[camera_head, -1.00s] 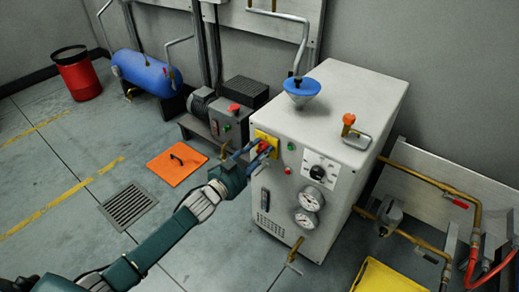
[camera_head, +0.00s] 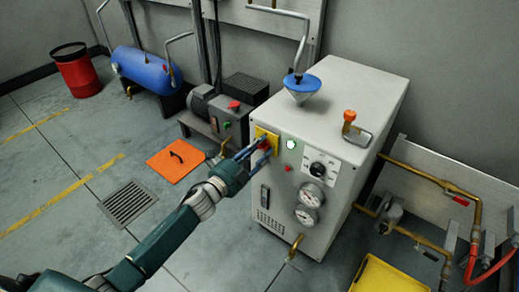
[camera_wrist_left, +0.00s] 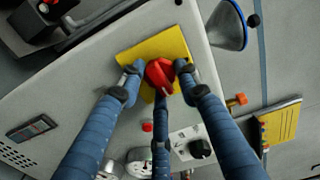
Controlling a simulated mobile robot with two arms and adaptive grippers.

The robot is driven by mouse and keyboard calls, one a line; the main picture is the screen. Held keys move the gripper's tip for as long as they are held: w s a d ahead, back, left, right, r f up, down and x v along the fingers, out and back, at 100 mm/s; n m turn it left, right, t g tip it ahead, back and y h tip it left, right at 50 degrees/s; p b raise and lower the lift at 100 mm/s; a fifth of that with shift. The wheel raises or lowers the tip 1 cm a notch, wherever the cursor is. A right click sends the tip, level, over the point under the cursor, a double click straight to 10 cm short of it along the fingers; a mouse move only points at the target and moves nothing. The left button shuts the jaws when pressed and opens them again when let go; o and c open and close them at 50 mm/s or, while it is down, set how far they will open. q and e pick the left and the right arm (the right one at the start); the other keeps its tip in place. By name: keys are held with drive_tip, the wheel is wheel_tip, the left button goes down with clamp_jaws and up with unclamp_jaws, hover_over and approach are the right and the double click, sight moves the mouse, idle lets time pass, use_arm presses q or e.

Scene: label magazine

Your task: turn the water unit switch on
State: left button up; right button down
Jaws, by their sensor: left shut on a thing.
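The water unit (camera_head: 345,90) is a light grey cabinet in the head view. Its switch is a red rotary knob (camera_wrist_left: 160,76) on a yellow plate (camera_wrist_left: 140,48); in the head view the plate (camera_head: 262,133) shows on the cabinet's front and the knob is partly hidden by my fingers. My left gripper (camera_head: 262,147) is shut on the red knob, its fingers around it, as the left wrist view (camera_wrist_left: 160,84) also shows. A round indicator lamp (camera_head: 291,144) beside the plate glows bright whitish green. My right gripper is not in view.
The cabinet front also carries a dial (camera_head: 318,171), two gauges (camera_head: 309,195) and a brass tap (camera_head: 296,244). A blue funnel (camera_head: 301,84) stands on top. A motor unit (camera_head: 222,112) is left of the cabinet. A yellow container (camera_head: 390,277) sits at front right. Floor in front is open.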

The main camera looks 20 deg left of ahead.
use_arm(q)
drive_tip(key=shift+d+r+m, duration=0.2)
drive_tip(key=shift+r+m, duration=0.05)
drive_tip(key=shift+m, duration=0.15)
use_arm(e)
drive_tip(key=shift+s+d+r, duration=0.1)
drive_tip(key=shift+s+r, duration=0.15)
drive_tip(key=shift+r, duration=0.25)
use_arm(q)
drive_tip(key=shift+d, duration=0.1)
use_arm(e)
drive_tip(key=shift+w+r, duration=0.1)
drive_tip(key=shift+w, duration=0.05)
use_arm(q)
drive_tip(key=o, duration=1.2)
drive_tip(key=shift+c, duration=0.2)
drive_tip(key=shift+f, duration=0.1)
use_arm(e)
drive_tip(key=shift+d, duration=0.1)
use_arm(q)
drive_tip(key=shift+s+a+f, duration=0.15)
drive_tip(key=shift+s+a, duration=0.05)
drive_tip(key=shift+s, duration=0.05)
drive_tip(key=v, duration=1.1)
drive_tip(key=shift+s, duration=0.25)
